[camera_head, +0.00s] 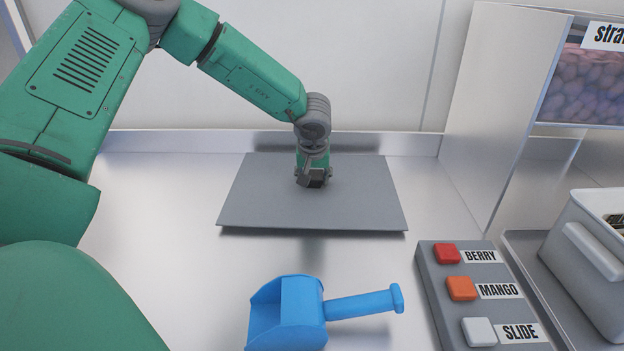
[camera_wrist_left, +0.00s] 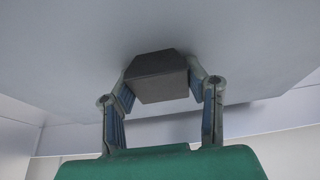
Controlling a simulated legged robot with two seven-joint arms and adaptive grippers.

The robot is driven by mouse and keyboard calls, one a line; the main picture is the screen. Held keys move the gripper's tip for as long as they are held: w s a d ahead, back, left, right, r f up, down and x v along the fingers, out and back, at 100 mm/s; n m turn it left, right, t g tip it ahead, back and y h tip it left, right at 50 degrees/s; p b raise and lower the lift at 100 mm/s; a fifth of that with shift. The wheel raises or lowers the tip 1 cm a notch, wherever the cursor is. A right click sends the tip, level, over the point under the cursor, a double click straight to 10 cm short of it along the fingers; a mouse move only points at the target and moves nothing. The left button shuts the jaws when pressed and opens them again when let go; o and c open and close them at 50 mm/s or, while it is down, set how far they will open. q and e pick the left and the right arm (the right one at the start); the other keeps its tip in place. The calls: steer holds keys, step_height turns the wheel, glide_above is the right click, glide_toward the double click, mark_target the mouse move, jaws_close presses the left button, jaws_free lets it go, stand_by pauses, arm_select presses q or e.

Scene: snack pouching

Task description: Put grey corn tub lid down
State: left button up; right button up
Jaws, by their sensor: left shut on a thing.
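The grey lid (camera_head: 255,195) is a flat grey panel near the back of the metal counter in the head view. My left gripper (camera_head: 313,180) is over its middle and shut on the lid's dark block-shaped handle. In the left wrist view, the two fingers press on both sides of the handle (camera_wrist_left: 160,78), and the lid's flat face (camera_wrist_left: 70,50) fills much of the picture. A shadow shows below the lid's front edge, so it seems to be raised off the counter; how far I cannot tell. The corn tub is not identifiable. My right gripper is not in view.
A blue scoop (camera_head: 300,315) lies on the counter in front of the lid. A button panel (camera_head: 437,290) with BERRY, MANGO and SLIDE buttons is at the right. A whitish container (camera_head: 590,270) stands farther right. Bare counter (camera_head: 160,210) lies left of the lid.

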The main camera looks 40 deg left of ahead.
mark_target(310, 174)
arm_select(q)
steer(key=shift+d+r, duration=0.15)
steer(key=shift+d, duration=0.15)
steer(key=shift+a, duration=0.1)
steer(key=o, duration=1.4)
steer(key=shift+a+f, duration=0.3)
steer(key=shift+c, duration=0.2)
steer(key=shift+s+a+f, duration=0.15)
steer(key=shift+a+f, duration=0.1)
steer(key=shift+a, duration=0.4)
steer(key=shift+d, duration=0.35)
steer(key=shift+d+r, duration=0.2)
steer(key=shift+d, duration=0.2)
steer(key=shift+a+r, duration=0.15)
steer(key=shift+r, duration=0.05)
steer(key=r, duration=0.2)
steer(key=s+r+p, duration=0.1)
steer(key=r, duration=0.1)
steer(key=p+v, duration=0.1)
steer(key=v, duration=0.6)
steer(key=shift+d+r, duration=0.2)
steer(key=shift+d, duration=0.1)
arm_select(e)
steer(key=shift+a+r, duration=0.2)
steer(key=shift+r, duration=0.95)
